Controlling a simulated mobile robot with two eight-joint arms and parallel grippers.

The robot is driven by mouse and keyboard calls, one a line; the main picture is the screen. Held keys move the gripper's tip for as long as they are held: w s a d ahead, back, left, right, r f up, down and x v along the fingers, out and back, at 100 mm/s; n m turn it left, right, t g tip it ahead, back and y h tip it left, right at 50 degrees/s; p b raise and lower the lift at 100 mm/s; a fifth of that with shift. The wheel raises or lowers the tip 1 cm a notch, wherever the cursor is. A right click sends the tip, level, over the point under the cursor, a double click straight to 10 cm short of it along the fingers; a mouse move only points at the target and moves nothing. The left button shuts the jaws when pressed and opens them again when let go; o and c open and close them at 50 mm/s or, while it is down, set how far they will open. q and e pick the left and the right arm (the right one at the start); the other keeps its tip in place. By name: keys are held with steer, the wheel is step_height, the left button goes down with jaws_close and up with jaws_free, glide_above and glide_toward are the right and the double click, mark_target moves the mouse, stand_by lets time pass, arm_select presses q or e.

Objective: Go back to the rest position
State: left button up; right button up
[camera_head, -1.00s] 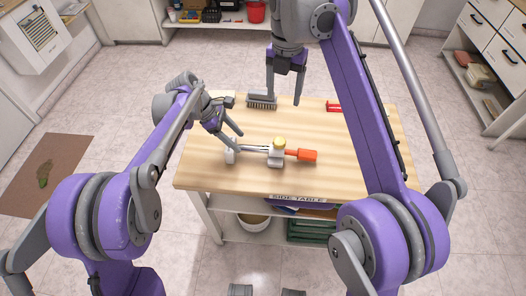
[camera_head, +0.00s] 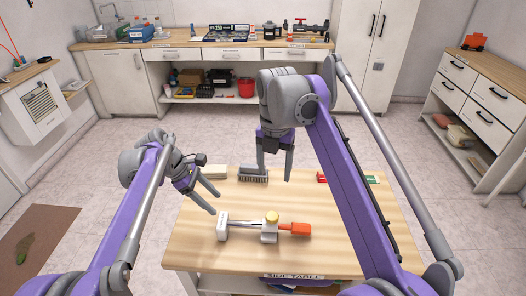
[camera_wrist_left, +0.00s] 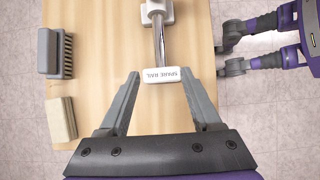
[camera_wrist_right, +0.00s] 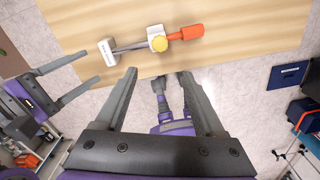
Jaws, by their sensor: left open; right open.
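My left gripper (camera_head: 214,203) is open and empty, up and to the left of the spare rail. In the left wrist view, the rail's white labelled end block (camera_wrist_left: 163,76) shows between the open fingertips (camera_wrist_left: 160,74). The spare rail (camera_head: 247,224) lies on the wooden side table (camera_head: 340,245), with white blocks, a yellow knob (camera_head: 271,217) and an orange handle (camera_head: 294,229). My right gripper (camera_head: 275,177) is open and empty, pointing down near the brush. The right wrist view also shows its spread fingers (camera_wrist_right: 158,74) with nothing between them.
A grey brush (camera_head: 253,174) and a pale block (camera_head: 212,171) lie at the table's back edge, with a red item (camera_head: 321,177) at the back right. A counter (camera_head: 200,42) stands behind, drawers (camera_head: 480,95) at right. Floor lies between.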

steer(key=s+d+f+m+t+p, duration=0.1)
steer(key=s+d+m+t+p, duration=0.15)
steer(key=s+d+m, duration=0.9)
arm_select(q)
steer(key=s+f+m+t+y+p, duration=0.1)
steer(key=s+m+t+y+p, duration=0.2)
steer(key=s+m, duration=1.5)
steer(key=s+t+y, duration=0.2)
steer(key=s+y, duration=0.1)
steer(key=s, duration=0.4)
steer(key=shift+s+f, duration=0.25)
steer(key=shift+s, duration=0.1)
arm_select(e)
steer(key=s+d+f+m+t, duration=0.1)
steer(key=s+d+f+m, duration=0.2)
steer(key=s+f+m, duration=0.3)
steer(key=s+d+f+m+t, duration=0.2)
steer(key=s+f+m, duration=0.5)
steer(key=m, duration=0.8)
steer(key=shift+s+d+f, duration=0.2)
steer(key=shift+s+d, duration=0.4)
